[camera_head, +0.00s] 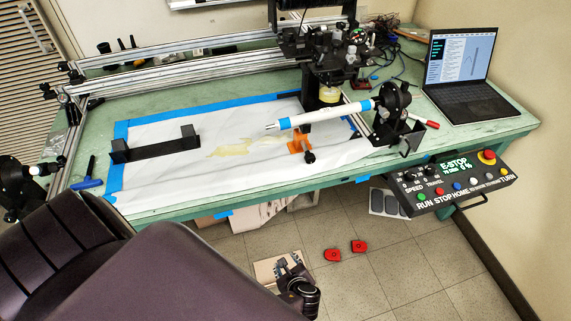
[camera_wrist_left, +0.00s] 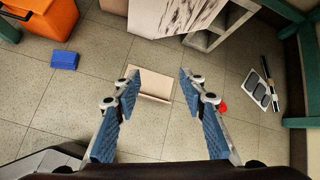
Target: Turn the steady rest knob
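The steady rest (camera_head: 299,142) is a small orange stand under the white-and-blue tube (camera_head: 325,115) on the green table. A black knob (camera_head: 309,158) shows at its front foot. My left gripper (camera_head: 290,262) is low in front of the table, above the floor and well apart from the knob. In the left wrist view, its two blue-padded fingers (camera_wrist_left: 160,85) are spread apart with nothing between them, over the floor. The steady rest and knob are not in the left wrist view. My right gripper is not in view.
The table's front edge (camera_head: 245,202) lies between my left gripper and the steady rest. A control box (camera_head: 450,182) hangs at the front right, below a laptop (camera_head: 460,75). A black bracket (camera_head: 155,145) stands on the white sheet. Red pieces (camera_head: 345,250) lie on the floor.

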